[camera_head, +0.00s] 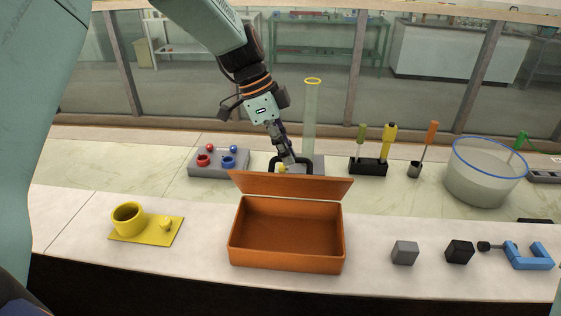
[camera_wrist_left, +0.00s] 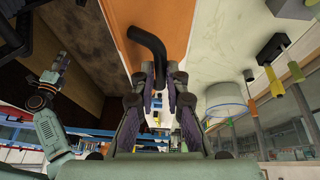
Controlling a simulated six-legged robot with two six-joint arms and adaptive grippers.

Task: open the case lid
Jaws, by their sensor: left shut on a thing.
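The orange case (camera_head: 285,262) stands on the near counter, and its inside shows empty. Its lid (camera_head: 292,186) is raised along the far edge, standing up and leaning back. My left gripper (camera_head: 287,157) is behind the lid's upper edge. It is shut on the lid's black handle (camera_head: 274,163), partly hidden in the head view. In the left wrist view the bent black handle (camera_wrist_left: 146,40) runs from the orange lid (camera_wrist_left: 168,12) in between the fingers (camera_wrist_left: 160,82). My right gripper (camera_wrist_left: 62,60) shows small in that view; its jaws are too small to read.
A yellow cup holder (camera_head: 130,225) is left of the case. Grey (camera_head: 405,253) and black (camera_head: 459,252) cubes and a blue clamp (camera_head: 528,256) are right. Behind are a knobbed grey block (camera_head: 218,170), a tool rack (camera_head: 368,166) and a water tub (camera_head: 485,180).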

